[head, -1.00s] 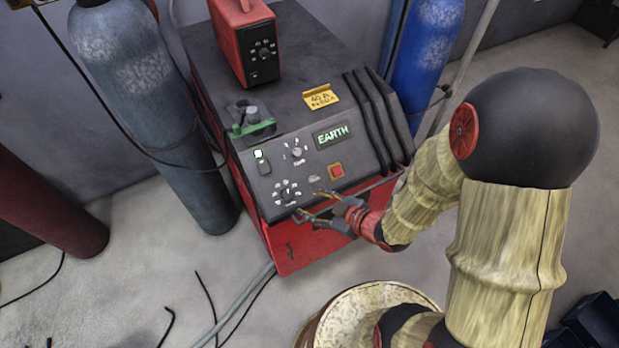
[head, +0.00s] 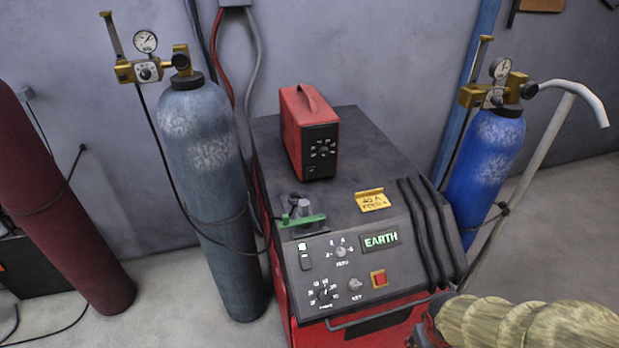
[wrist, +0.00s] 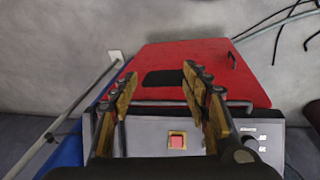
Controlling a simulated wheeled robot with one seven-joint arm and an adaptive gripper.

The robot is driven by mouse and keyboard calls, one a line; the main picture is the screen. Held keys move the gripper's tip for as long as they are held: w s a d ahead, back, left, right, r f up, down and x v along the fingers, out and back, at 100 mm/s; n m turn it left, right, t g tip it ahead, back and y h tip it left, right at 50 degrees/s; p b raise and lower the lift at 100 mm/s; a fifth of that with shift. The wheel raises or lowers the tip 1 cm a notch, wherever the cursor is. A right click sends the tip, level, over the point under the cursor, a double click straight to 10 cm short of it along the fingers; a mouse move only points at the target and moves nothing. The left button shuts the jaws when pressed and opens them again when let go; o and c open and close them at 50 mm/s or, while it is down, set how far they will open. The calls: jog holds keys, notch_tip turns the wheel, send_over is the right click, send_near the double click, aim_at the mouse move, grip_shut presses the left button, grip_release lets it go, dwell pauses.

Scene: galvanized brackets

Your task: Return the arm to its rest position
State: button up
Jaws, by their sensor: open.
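In the wrist view, my gripper (wrist: 160,80) is open, with its two tan-and-black fingers apart and nothing between them. Behind the fingers is the welding machine's panel (wrist: 145,140) with a square red button (wrist: 177,141). The machine's red front (wrist: 205,62) shows beyond. In the head view, my arm (head: 530,325) in its tan sleeve lies at the lower right, in front of the machine's lower right corner. The gripper's fingers are not clearly visible there.
The welding machine (head: 260,135) carries a red box (head: 308,130), a green clamp (head: 301,220) and a yellow tag (head: 372,200). A grey cylinder (head: 205,150) and maroon cylinder (head: 70,220) stand left. A blue cylinder (head: 485,165) and pale pole (head: 530,165) stand right.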

jog(key=s+a+r+m+t+y+b, duration=0.1)
jog(key=a+r+b, duration=0.2)
jog(key=r, duration=0.5)
jog(key=s+a+r+m+t+y+b, duration=0.1)
jog(key=s+a+r+t+b, duration=0.1)
jog(key=a+r+b, duration=0.2)
notch_tip(320, 180, up, 4)
jog(key=shift+a+b, duration=0.3)
jog(key=shift+a, duration=0.85)
